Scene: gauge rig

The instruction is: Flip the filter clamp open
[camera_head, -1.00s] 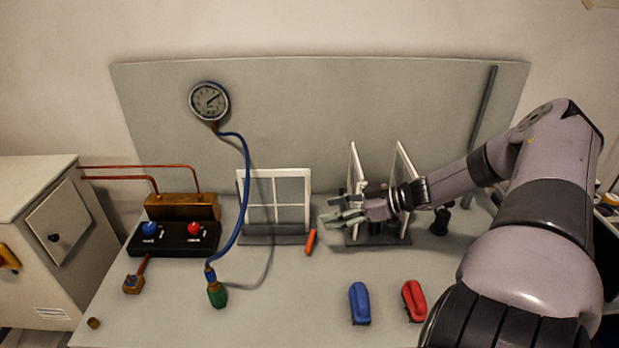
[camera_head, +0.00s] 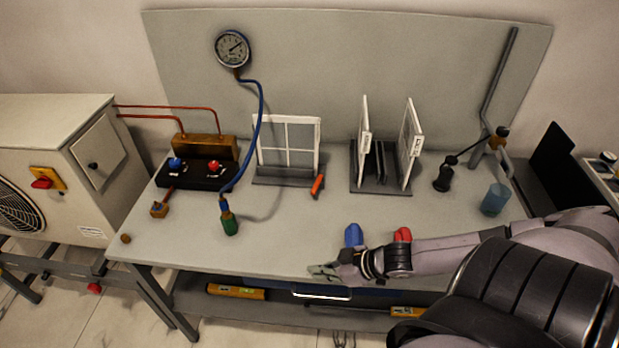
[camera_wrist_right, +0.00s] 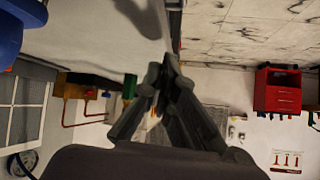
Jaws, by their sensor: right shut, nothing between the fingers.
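The likely filter clamp (camera_head: 382,180) is a dark-based stand at the middle right of the bench, with two white panels standing upright and apart and dark slats between them. Which part of it flips cannot be told. My right gripper (camera_head: 325,271) is at the bench's front edge, well in front of the stand and apart from it. It is shut and empty. In the right wrist view its fingers (camera_wrist_right: 168,78) come together at the tips. My left gripper is not in view.
A blue block (camera_head: 353,236) and a red block (camera_head: 402,234) lie just behind my right gripper and wrist. An orange marker (camera_head: 318,186), a white window frame (camera_head: 287,145) and a green-ended hose (camera_head: 229,222) are further left. A blue cup (camera_head: 494,199) stands right.

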